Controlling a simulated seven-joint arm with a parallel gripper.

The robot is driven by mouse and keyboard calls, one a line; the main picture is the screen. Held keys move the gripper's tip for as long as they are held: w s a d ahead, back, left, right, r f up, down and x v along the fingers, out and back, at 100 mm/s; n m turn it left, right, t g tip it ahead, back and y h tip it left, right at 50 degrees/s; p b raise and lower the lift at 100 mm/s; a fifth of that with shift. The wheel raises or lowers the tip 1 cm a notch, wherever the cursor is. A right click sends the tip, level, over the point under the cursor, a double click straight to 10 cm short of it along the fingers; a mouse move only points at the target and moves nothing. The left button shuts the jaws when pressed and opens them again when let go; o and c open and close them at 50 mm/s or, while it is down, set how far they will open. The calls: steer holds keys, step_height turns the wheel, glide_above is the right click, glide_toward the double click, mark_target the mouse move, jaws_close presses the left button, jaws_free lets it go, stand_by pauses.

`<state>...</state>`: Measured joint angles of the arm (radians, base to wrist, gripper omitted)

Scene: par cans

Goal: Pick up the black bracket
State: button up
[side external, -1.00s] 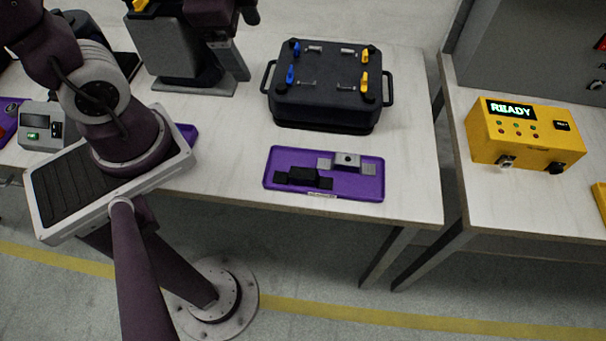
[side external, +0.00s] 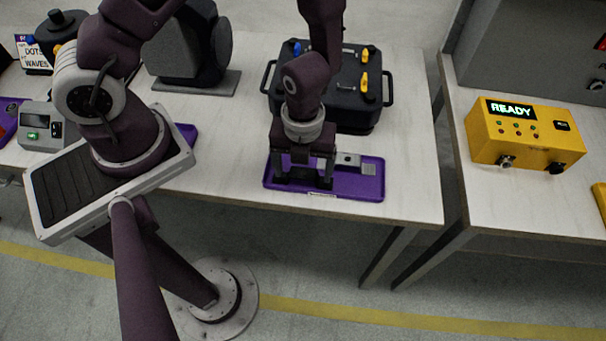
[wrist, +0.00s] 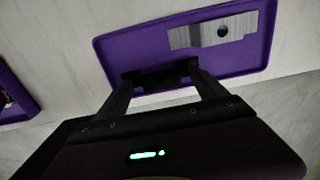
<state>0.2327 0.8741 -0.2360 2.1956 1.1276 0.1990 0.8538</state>
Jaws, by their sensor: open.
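The black bracket (wrist: 160,76) lies in the purple tray (side external: 350,190), near the tray edge closest to my gripper in the wrist view. My gripper (side external: 304,180) is low over the left part of the tray, pointing down. Its two fingers are apart, one toward each end of the black bracket. In the side view the bracket is mostly hidden between and behind the fingers. I cannot tell whether the fingers touch it.
A silver bracket (side external: 347,159) lies in the same tray, to the right of my gripper. A black case (side external: 374,115) with blue and yellow knobs stands behind the tray. A yellow box (side external: 525,135) reading READY sits on the right-hand table. The table right of the tray is clear.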

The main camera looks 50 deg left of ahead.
mark_target(303, 173)
steer(key=c, duration=1.6)
step_height(303, 173, up, 10)
steer(key=shift+r, duration=0.1)
